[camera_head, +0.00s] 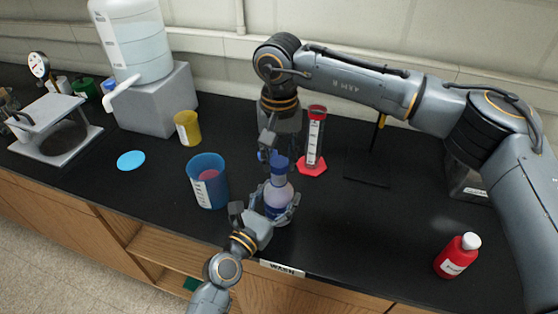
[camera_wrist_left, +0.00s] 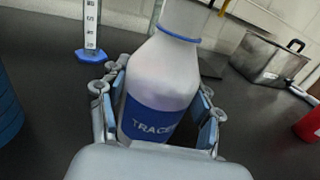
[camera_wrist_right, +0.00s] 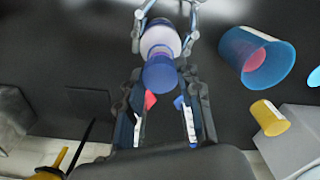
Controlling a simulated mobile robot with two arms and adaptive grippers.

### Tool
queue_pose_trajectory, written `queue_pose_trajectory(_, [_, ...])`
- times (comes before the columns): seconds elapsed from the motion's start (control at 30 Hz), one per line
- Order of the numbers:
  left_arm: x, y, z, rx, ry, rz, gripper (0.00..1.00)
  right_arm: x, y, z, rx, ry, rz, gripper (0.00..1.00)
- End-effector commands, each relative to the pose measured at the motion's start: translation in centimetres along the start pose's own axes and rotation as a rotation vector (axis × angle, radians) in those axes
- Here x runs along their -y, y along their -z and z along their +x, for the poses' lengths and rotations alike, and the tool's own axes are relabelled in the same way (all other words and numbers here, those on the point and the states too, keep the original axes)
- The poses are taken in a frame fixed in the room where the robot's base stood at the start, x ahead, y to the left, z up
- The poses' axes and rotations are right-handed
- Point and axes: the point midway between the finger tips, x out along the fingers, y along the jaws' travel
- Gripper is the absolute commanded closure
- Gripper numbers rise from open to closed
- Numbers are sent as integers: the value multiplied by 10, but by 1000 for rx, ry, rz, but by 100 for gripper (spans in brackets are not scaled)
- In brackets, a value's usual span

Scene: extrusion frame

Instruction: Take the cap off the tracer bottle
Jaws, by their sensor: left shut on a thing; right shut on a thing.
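The tracer bottle (camera_head: 278,192) is a pale bottle standing upright on the black bench; its blue TRACER label (camera_wrist_left: 153,120) shows in the left wrist view. My left gripper (camera_head: 272,208) is shut around its lower body. The blue cap (camera_head: 280,162) is at the top of the bottle, in line with the neck. My right gripper (camera_wrist_right: 162,88) comes from above and is shut on the cap, which also shows in the right wrist view (camera_wrist_right: 160,74). I cannot tell whether the cap is still seated. A blue ring (camera_wrist_left: 178,35) circles the neck.
A blue cup (camera_head: 207,182) stands left of the bottle, with a yellow cup (camera_head: 187,128) behind it. A graduated cylinder on a red base (camera_head: 312,166) stands close behind right. A red bottle (camera_head: 457,256) is far right. The bench between is clear.

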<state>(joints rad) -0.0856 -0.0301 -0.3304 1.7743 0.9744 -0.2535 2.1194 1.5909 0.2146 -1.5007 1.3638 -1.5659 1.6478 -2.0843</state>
Motion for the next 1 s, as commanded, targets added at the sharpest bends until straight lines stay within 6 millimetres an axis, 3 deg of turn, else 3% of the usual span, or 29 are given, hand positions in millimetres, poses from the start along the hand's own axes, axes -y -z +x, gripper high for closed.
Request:
queue_pose_trajectory(0.2, [0, 4, -1, -7, 2, 1, 100, 0, 0, -27, -3, 1, 0, 100])
queue_pose_trajectory(0.43, [0, 3, -1, -7, 2, 1, 100, 0, 0, -30, -1, 1, -1, 100])
queue_pose_trajectory(0.47, [0, 3, -1, -7, 2, 1, 29, 0, 0, -30, -1, 1, -1, 100])
queue_pose_trajectory(0.57, [0, 3, 0, -5, 1, 1, 9, 0, 0, -30, -1, 1, -1, 100])
queue_pose_trajectory(1.0, [0, 1, -6, -2, 0, 0, 9, 0, 0, -30, -1, 1, 0, 100])
